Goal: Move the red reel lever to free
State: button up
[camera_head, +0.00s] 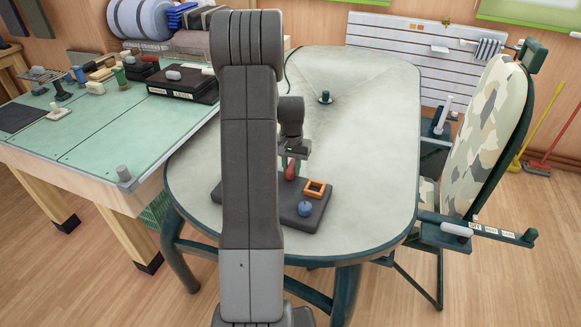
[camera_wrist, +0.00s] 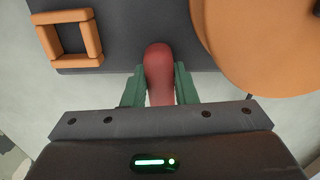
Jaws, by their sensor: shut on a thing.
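The red reel lever (camera_wrist: 158,62) stands between the two green fingers of my gripper (camera_wrist: 160,86) in the wrist view. The fingers touch it on both sides, so my gripper is shut on it. In the head view the red lever (camera_head: 291,172) shows just below my gripper (camera_head: 291,160), above a dark base plate (camera_head: 312,213) on the round-ended table. A large orange disc (camera_wrist: 262,45) lies beside the lever in the wrist view. My arm hides much of the base plate in the head view, and I see no marking for free.
An orange square frame (camera_head: 315,187) and a blue knob (camera_head: 305,209) sit on the base plate near the lever. A small dark green post (camera_head: 325,97) stands farther back on the pale tabletop (camera_head: 370,130). A camouflage-covered board (camera_head: 490,140) stands at the right.

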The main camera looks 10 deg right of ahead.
aim_at(292, 165)
jog(key=shift+d+m, duration=0.1)
jog(key=shift+m, duration=0.4)
jog(key=o, duration=0.7)
jog(key=shift+r, duration=0.1)
notch_tip(292, 165, up, 14)
jog(key=shift+p, duration=0.3)
jog(key=shift+f, duration=0.2)
notch_tip(292, 165, down, 14)
jog(key=shift+r+b, duration=0.1)
jog(key=shift+b, duration=0.2)
